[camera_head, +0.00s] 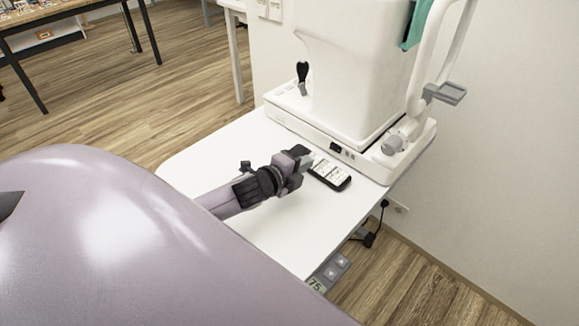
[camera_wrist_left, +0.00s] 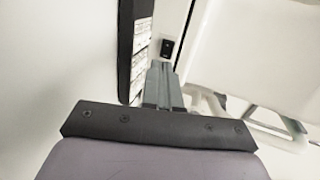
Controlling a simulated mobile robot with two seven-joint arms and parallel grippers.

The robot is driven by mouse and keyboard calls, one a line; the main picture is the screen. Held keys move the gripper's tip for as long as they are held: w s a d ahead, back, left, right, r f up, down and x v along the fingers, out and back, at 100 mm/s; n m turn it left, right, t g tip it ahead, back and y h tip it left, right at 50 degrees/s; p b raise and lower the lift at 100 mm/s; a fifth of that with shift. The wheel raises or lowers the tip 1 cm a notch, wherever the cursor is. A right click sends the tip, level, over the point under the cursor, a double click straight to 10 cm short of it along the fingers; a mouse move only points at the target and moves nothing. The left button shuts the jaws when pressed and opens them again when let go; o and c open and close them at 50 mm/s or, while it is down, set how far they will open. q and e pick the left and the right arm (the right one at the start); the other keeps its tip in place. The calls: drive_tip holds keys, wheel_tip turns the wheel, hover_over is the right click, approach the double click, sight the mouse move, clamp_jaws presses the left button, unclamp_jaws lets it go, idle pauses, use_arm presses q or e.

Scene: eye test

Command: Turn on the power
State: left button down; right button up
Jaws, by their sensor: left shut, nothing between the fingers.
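A white eye-test machine (camera_head: 350,70) stands on a white table (camera_head: 225,160). A small black switch (camera_head: 336,147) sits on the side of its base, with small buttons beside it. In the left wrist view the black switch (camera_wrist_left: 167,47) shows just beyond the fingertips. My left gripper (camera_head: 306,161) is shut and empty, close to the base and a little to the left of the switch. The fingers also show shut in the left wrist view (camera_wrist_left: 162,68). They appear apart from the switch; the exact gap is unclear. My right gripper is in neither view.
A black handheld device (camera_head: 330,174) with a white face lies on the table beside my gripper. A joystick (camera_head: 302,76) stands on the machine's far side. A wall socket with a black plug (camera_head: 384,204) is below. The table's near left is clear.

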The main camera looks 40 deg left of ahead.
use_arm(q)
drive_tip(key=shift+v, duration=2.5)
drive_tip(key=shift+a, duration=0.1)
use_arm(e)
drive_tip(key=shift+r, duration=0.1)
use_arm(q)
drive_tip(key=shift+s, duration=0.1)
